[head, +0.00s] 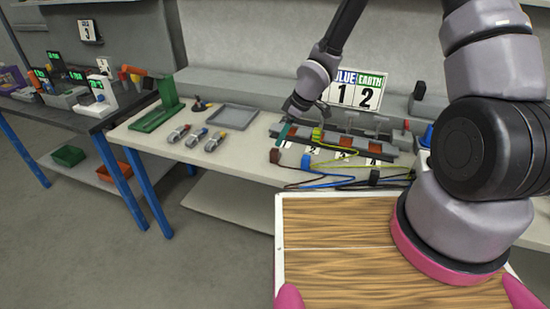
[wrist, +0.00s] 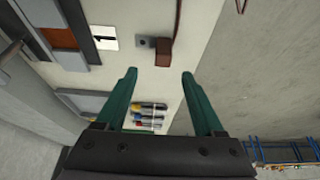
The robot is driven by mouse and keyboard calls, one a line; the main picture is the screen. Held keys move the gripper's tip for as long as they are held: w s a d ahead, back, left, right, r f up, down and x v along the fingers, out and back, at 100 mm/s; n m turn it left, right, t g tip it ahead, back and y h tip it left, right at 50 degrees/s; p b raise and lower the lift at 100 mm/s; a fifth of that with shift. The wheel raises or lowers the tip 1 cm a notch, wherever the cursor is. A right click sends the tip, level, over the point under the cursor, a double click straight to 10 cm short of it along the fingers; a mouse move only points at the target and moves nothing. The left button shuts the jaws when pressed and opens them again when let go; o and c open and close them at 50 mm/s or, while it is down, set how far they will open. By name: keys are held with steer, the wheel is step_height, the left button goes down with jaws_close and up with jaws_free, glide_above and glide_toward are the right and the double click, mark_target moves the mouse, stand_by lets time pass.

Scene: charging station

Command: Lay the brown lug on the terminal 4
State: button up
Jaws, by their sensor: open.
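The brown lug shows in the head view (head: 275,156) at the left front of the terminal block, with its cable running right. In the wrist view its grey eyelet plate (wrist: 144,42) and brown sleeve (wrist: 165,52) lie on the table just ahead of my fingertips. My gripper (wrist: 160,78) has green fingers, open and empty, with the lug beyond the gap. In the head view my gripper (head: 284,134) is over the left end of the block. Terminal 4 (head: 376,148) appears to be at the block's right end; its number card is too small to read surely.
A green-yellow lug (head: 317,134) is at the block. A blue lug (head: 304,162) and a black lug (head: 374,177) lie in front. A sign (head: 357,92) reads BLUE 1, EARTH 2. Screwdrivers (head: 197,137), a grey tray (head: 232,117) and a green stand (head: 160,110) are left.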

mark_target(276, 150)
steer(key=x, duration=0.3)
steer(key=shift+f, duration=0.25)
steer(key=shift+s+x, duration=0.2)
steer(key=shift+x, duration=1.15)
steer(key=shift+s+x, duration=0.15)
steer(key=shift+x, duration=1.25)
jaws_close()
